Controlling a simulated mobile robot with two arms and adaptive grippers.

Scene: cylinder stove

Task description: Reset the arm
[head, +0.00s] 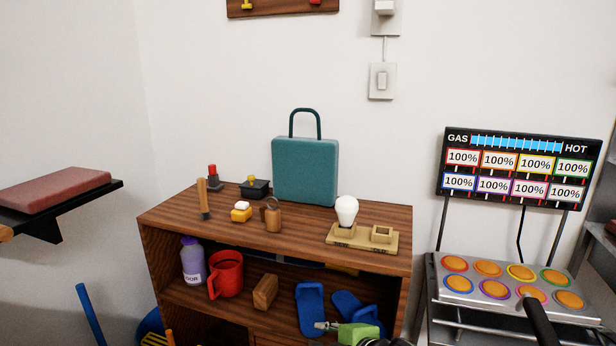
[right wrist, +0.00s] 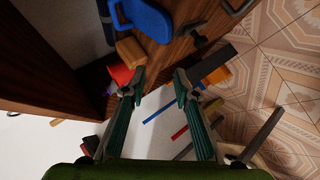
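My right gripper (right wrist: 160,88) shows in the right wrist view with its two teal fingers spread apart and nothing held between them. In the head view, a green part with a grey tip, which looks like my right gripper (head: 350,332), is at the bottom edge in front of the wooden shelf unit (head: 160,235). It partly covers the blue slippers (head: 310,309) there. The rest of that arm is mostly out of view. My left gripper is in neither view.
The stove (head: 475,300) with several ringed burners stands right, below a gauge panel (head: 520,167). On the shelf top are a teal case (head: 305,170) and a light bulb (head: 346,211). A red mug (head: 226,275) stands below. Loose bars (right wrist: 180,132) lie beyond the fingers.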

